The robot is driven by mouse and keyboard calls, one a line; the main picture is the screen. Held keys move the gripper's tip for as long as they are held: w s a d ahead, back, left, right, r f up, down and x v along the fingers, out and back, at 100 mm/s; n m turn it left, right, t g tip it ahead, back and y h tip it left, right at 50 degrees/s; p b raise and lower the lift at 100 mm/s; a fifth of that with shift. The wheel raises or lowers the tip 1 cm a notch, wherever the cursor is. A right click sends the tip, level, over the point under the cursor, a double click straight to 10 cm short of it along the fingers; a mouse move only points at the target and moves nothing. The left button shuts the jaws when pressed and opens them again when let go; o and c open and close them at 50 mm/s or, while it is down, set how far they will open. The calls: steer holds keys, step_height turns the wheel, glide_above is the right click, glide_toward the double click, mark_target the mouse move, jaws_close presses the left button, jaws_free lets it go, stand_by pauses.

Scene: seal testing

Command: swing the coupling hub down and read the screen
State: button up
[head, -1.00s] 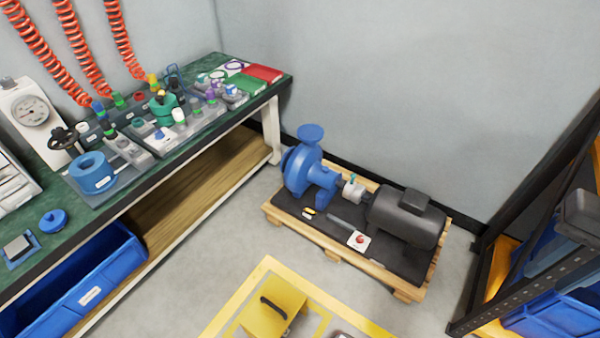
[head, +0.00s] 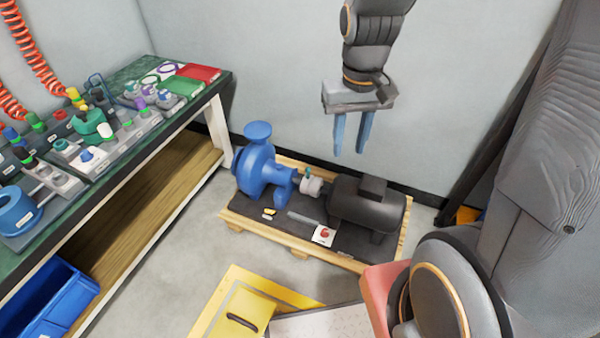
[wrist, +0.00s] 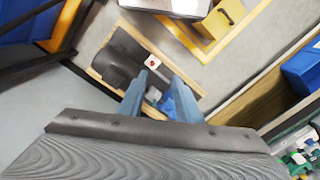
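The coupling hub (head: 312,186) is a small light-grey cylinder with a teal piece (head: 308,172) standing on top. It sits on the shaft between the blue pump (head: 256,170) and the dark motor (head: 367,207), on a pallet. My gripper (head: 352,152) hangs in the air above and behind the motor, its two blue fingers pointing down, apart and empty. In the wrist view the fingers (wrist: 162,90) reach toward the pump and coupling, which they partly hide. A white card with a red mark (head: 323,234) lies on the pallet in front of the motor. I cannot make out a screen.
A green-topped bench (head: 140,180) with fittings and red coiled hoses stands at the left, a blue bin (head: 50,300) below it. A yellow case (head: 240,312) lies on the floor in front. A wall is close behind the pallet. My arm covers the right side.

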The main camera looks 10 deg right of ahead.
steer(key=w+a+f+b, duration=0.1)
steer(key=w+f+b, duration=0.6)
steer(key=w+f, duration=1)
steer(key=b, duration=0.8)
glide_above(308, 171)
steer(key=w, duration=0.1)
step_height(308, 171, down, 21)
steer(key=shift+d+f, duration=0.15)
steer(key=shift+f+b, duration=0.65)
steer(key=shift+f, duration=3.25)
steer(key=shift+c, duration=0.4)
jaws_close()
